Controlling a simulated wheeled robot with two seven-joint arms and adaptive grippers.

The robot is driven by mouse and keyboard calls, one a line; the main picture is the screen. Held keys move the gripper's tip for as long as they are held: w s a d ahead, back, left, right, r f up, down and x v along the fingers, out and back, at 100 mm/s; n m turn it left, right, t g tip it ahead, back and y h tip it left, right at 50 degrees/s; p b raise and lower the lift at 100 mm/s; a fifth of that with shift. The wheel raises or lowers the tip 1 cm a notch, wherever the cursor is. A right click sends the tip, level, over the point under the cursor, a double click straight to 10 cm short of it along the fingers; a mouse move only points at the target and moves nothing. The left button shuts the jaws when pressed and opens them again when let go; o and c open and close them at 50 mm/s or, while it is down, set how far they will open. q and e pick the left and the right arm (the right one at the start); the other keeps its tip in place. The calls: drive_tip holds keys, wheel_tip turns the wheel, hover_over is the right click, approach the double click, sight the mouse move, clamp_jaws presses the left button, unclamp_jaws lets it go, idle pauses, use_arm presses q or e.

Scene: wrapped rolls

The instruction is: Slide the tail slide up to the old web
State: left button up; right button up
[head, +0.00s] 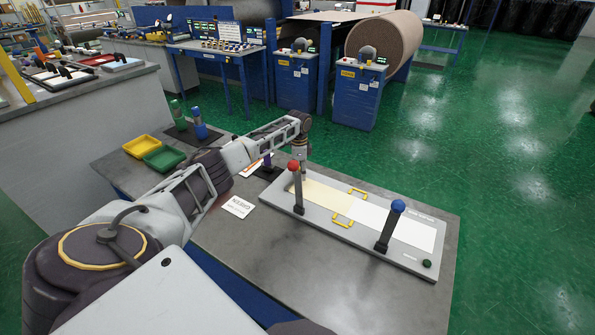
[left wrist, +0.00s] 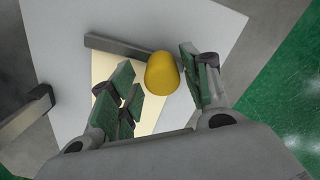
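A grey splicing board (head: 408,262) lies on the table, carrying a cream sheet (head: 325,200) at the left and a white sheet (head: 412,229) at the right. A red-knobbed post (head: 297,190) and a blue-knobbed post (head: 390,226) stand at its near side. My left gripper (head: 303,168) is over the board's far left end, just behind the red knob. In the left wrist view a yellow knob (left wrist: 162,73) sits between the parted fingers of the left gripper (left wrist: 160,88), with no clear contact. The gripper hides this knob in the head view. My right gripper is out of view.
A green button (head: 427,264) is at the board's right corner. A printed card (head: 237,207), yellow bin (head: 139,146) and green bin (head: 164,158) lie left. The table front (head: 330,285) is clear.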

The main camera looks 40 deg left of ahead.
use_arm(q)
drive_tip(key=shift+a+r, duration=0.2)
wheel_tip(320, 180, up, 12)
drive_tip(key=shift+f, duration=0.2)
idle(0.7)
drive_tip(key=shift+d+f, duration=0.1)
drive_tip(key=shift+d, duration=0.1)
idle(0.4)
